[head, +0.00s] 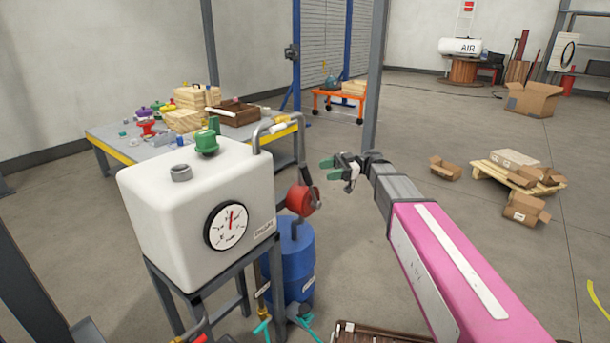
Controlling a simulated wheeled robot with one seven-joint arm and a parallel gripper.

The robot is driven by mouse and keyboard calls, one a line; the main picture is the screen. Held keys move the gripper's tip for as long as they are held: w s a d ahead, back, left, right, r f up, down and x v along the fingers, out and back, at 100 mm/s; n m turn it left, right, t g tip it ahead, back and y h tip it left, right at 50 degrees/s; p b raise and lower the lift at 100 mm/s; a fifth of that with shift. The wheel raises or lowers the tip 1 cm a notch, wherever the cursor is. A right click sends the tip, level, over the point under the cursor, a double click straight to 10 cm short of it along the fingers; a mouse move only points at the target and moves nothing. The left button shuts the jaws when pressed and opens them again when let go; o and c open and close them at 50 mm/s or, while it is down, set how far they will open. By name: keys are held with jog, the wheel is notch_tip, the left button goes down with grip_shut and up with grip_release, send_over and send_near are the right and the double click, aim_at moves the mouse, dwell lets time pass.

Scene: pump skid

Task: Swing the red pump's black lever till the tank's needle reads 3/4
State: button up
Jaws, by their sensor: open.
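The white tank (160,205) stands on a grey stand at the left. Its round gauge (227,226) faces me, and the red needle points nearly straight up, about mid-scale; the small marks are hard to read. The red pump (300,200) sits on top of the blue drum (292,262), right of the tank. A dark lever (306,177) rises beside the pump, steeply tilted; its exact ends are hard to make out. My gripper (327,170) is open and empty, with green-tipped fingers pointing left. In the picture it is just right of the lever, apparently apart from it.
A bent grey pipe (262,128) runs from the tank top towards the pump. A cluttered workbench (125,158) stands behind the tank. A grey post (374,75) rises behind my gripper. Cardboard boxes (525,207) and a pallet lie at the right; floor between is clear.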

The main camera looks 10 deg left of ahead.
aim_at(305, 174)
jog(key=x, duration=0.8)
jog(key=shift+s+a, duration=0.2)
grip_shut()
